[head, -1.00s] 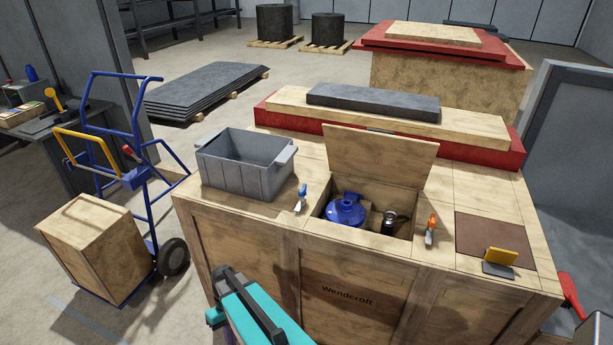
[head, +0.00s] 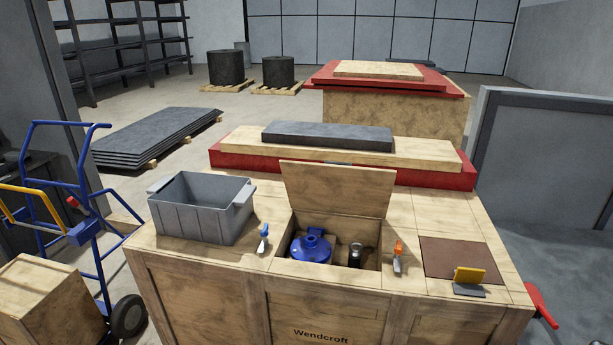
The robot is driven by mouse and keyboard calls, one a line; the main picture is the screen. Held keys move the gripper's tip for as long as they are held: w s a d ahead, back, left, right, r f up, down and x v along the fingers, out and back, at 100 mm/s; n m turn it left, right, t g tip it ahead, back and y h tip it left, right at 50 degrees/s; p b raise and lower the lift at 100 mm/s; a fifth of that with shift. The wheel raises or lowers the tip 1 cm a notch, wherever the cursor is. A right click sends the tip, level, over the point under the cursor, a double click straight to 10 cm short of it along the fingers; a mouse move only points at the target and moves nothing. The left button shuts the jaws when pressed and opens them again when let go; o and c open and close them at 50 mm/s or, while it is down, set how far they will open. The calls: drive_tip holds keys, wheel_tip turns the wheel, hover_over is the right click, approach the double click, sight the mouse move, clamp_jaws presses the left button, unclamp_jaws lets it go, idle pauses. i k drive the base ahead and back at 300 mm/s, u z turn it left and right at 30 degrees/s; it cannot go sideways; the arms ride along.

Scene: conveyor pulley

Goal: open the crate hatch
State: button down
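The wooden crate (head: 220,295) marked "Wendcroft" stands in front of me. Its hatch lid (head: 338,190) is raised and leans back behind the opening. Inside the opening sit a blue rounded part (head: 312,247) and a dark cylindrical part with a metallic top (head: 355,256). A clamp with a blue handle (head: 263,238) is left of the opening, and a clamp with an orange handle (head: 398,257) is right of it. My gripper is not in view.
A grey bin (head: 203,212) stands on the crate's left top. A brown mat (head: 462,258) and a yellow-and-grey item (head: 469,279) lie on the right. A blue hand truck (head: 88,235) stands at left, near a wooden box (head: 50,300). A red handle (head: 540,305) sticks out at right.

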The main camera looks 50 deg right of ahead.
sight(329, 186)
drive_tip(key=u, duration=0.45)
drive_tip(key=k, duration=1.35)
drive_tip(key=u, duration=0.45)
drive_tip(key=i, duration=0.9)
drive_tip(key=z, duration=0.15)
